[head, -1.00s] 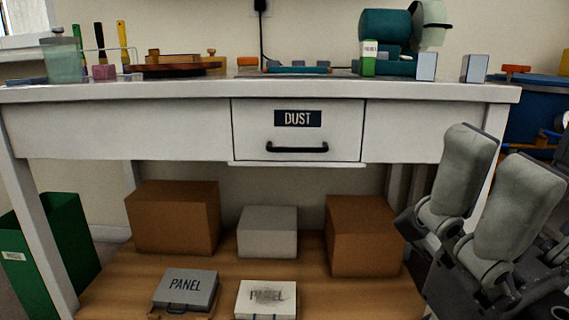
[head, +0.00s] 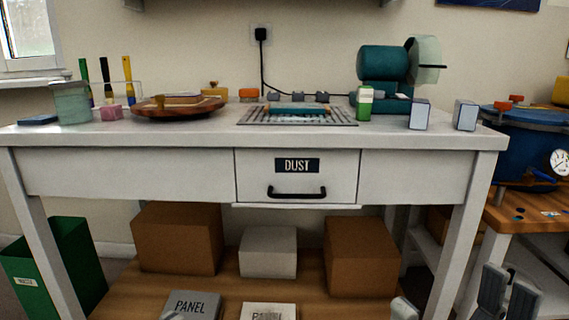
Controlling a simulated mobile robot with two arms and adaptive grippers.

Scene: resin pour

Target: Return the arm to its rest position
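Parts of my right gripper (head: 507,293) show at the bottom right corner, low in front of the bench. They are dark grey and cut off by the frame edge, and nothing held is visible there. The visible part is too small to tell whether it is open or shut. A pale rounded tip (head: 403,309) also shows at the bottom edge, but I cannot tell which part it is. My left gripper cannot be made out.
The white bench (head: 130,172) has a drawer (head: 297,176) marked DUST, which looks closed. Boxes (head: 177,238) and panels (head: 192,304) sit on the lower shelf. A green bin (head: 75,262) stands left; a blue pot (head: 525,150) stands right on a wooden table (head: 500,215).

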